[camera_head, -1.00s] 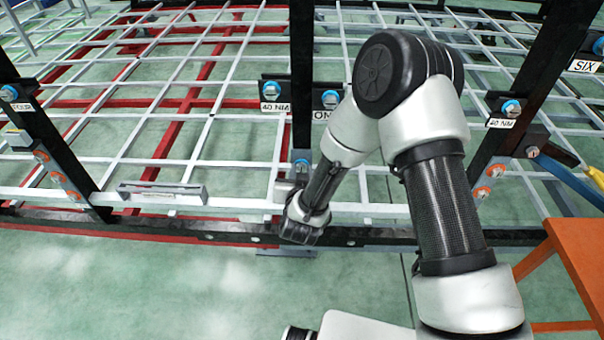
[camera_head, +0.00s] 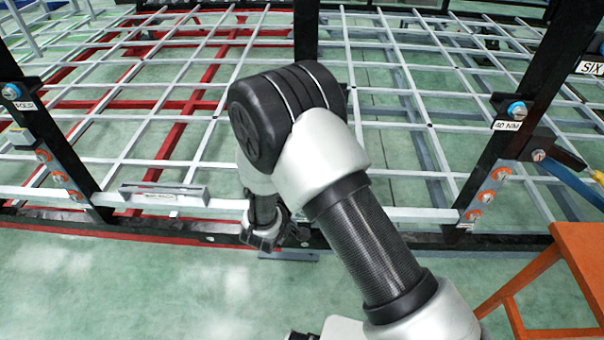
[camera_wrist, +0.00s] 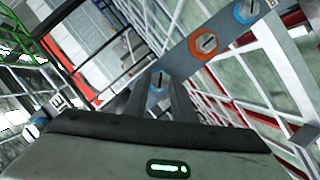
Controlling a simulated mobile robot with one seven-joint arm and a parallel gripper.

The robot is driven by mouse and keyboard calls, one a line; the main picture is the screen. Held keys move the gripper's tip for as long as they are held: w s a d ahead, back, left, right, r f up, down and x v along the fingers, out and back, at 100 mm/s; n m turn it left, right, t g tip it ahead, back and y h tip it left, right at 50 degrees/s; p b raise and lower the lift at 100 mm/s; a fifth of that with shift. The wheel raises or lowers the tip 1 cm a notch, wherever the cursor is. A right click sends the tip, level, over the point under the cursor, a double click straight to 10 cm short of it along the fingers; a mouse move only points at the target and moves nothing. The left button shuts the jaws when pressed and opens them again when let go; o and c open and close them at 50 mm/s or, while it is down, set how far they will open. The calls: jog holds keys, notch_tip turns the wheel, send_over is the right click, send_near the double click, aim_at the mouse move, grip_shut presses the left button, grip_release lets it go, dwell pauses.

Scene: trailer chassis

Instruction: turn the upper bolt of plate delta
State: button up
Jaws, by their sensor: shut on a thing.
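In the wrist view my gripper (camera_wrist: 159,84) has its fingers on either side of a blue-ringed bolt (camera_wrist: 158,77) and is shut on it. This bolt sits at the lower end of a grey plate (camera_wrist: 184,58). An orange-ringed bolt (camera_wrist: 204,43) and another blue-ringed bolt (camera_wrist: 245,11) sit further along the plate. I cannot read the name delta in any view. In the head view my arm covers the lower part of the middle post (camera_head: 305,35), so the gripped bolt and my fingertips are hidden there.
A left post (camera_head: 45,135) and a right post (camera_head: 525,105) carry blue and orange bolts. A grey lattice (camera_head: 400,100) lies behind. A black lower rail (camera_head: 430,240) runs across the front. An orange stand (camera_head: 570,245) is at the right. The green floor in front is clear.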

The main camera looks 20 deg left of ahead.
jog(key=shift+w+a+r+n, duration=0.1)
jog(key=shift+w+r+n, duration=0.1)
jog(key=shift+n, duration=0.2)
dwell(0.3)
jog(key=o, duration=1.1)
jog(key=shift+f, duration=0.15)
jog(key=shift+c, duration=0.2)
jog(key=shift+s, duration=0.15)
jog(key=v, duration=1.7)
jog(key=shift+a+f+p, duration=0.15)
jog(key=shift+f+p, duration=0.1)
jog(key=shift+p, duration=0.15)
jog(key=shift+s, duration=0.15)
